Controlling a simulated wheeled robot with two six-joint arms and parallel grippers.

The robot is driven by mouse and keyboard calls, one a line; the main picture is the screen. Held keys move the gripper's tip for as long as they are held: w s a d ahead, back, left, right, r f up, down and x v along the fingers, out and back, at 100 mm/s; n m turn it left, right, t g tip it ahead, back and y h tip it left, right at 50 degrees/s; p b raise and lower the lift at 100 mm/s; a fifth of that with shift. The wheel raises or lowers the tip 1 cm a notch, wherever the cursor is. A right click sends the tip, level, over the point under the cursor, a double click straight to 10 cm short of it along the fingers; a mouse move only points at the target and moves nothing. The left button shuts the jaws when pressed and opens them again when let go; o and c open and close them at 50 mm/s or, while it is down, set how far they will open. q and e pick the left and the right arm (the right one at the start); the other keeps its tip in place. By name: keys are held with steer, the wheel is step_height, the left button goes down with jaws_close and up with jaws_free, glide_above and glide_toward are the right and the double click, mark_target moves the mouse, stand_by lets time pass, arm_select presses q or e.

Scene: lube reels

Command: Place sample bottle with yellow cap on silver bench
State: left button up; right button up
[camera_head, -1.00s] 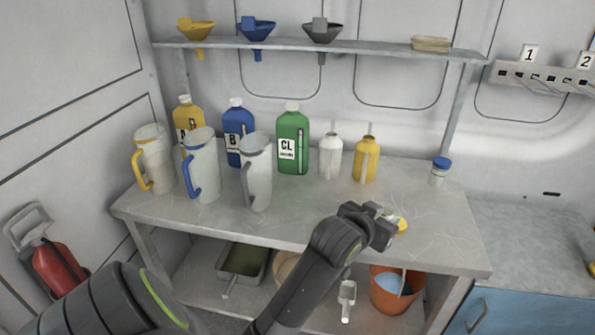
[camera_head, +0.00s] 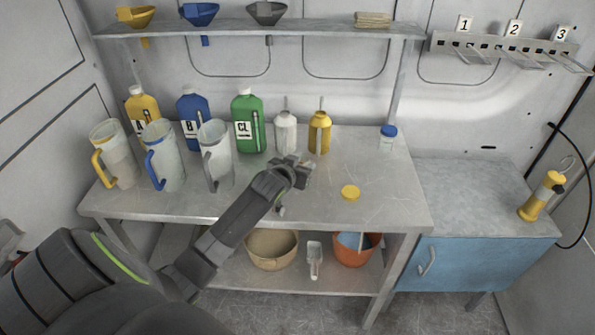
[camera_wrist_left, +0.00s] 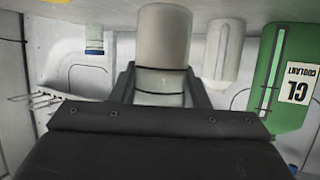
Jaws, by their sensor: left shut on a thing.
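My left gripper (camera_head: 300,170) is over the middle of the silver bench (camera_head: 320,205), in front of the white and yellow bottles. In the left wrist view its fingers (camera_wrist_left: 161,84) are shut on a pale translucent cylindrical bottle (camera_wrist_left: 164,35). No yellow shows on this bottle; the gripper mostly hides it in the head view. A yellow cap (camera_head: 350,192) lies flat on the bench, right of the gripper and apart from it. I cannot tell whether the held bottle touches the bench. My right gripper is out of view.
Three jugs (camera_head: 163,160) stand at the left. Behind are a green CL bottle (camera_head: 248,120), a white bottle (camera_head: 285,133) and a yellow bottle (camera_head: 319,133). A blue-capped bottle (camera_head: 387,138) stands back right.

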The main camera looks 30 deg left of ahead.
arm_select(q)
step_height(320, 180, down, 4)
steer(key=shift+r, duration=0.25)
steer(key=o, duration=1)
steer(key=shift+f, duration=0.15)
steer(key=shift+r, duration=0.25)
steer(key=shift+s+r, duration=0.1)
steer(key=shift+s, duration=0.5)
steer(key=v, duration=1)
steer(key=shift+s+r+b, duration=0.25)
steer(key=shift+s+b, duration=0.1)
steer(key=shift+b, duration=0.1)
